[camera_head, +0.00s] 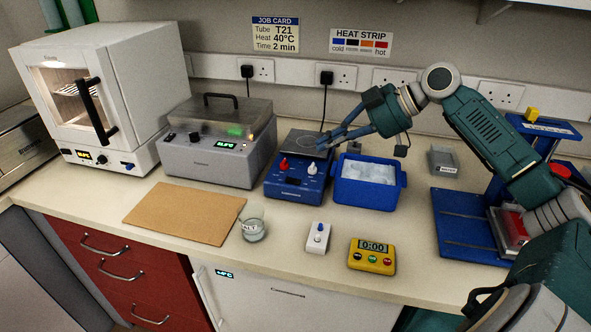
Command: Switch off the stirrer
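The stirrer looks to be the blue hotplate-type unit (293,190) near the middle of the bench. Its flat top plate (296,143) carries no vessel that I can see. On its sloped front are a red knob (283,164) and a pale knob (311,169); the front display looks dark. My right gripper (321,143) reaches in from the right, above the right side of the top plate, behind the knobs. Its blue fingers point left with a small gap between the tips and hold nothing visible. My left gripper is not in view.
A blue ice tub (368,201) stands right beside the stirrer, and a lidded grey bath (208,163) stands left. In front are a brown board (185,213), a beaker (252,230), a small white box (318,242) and a yellow timer (372,263). A cable runs behind the stirrer.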

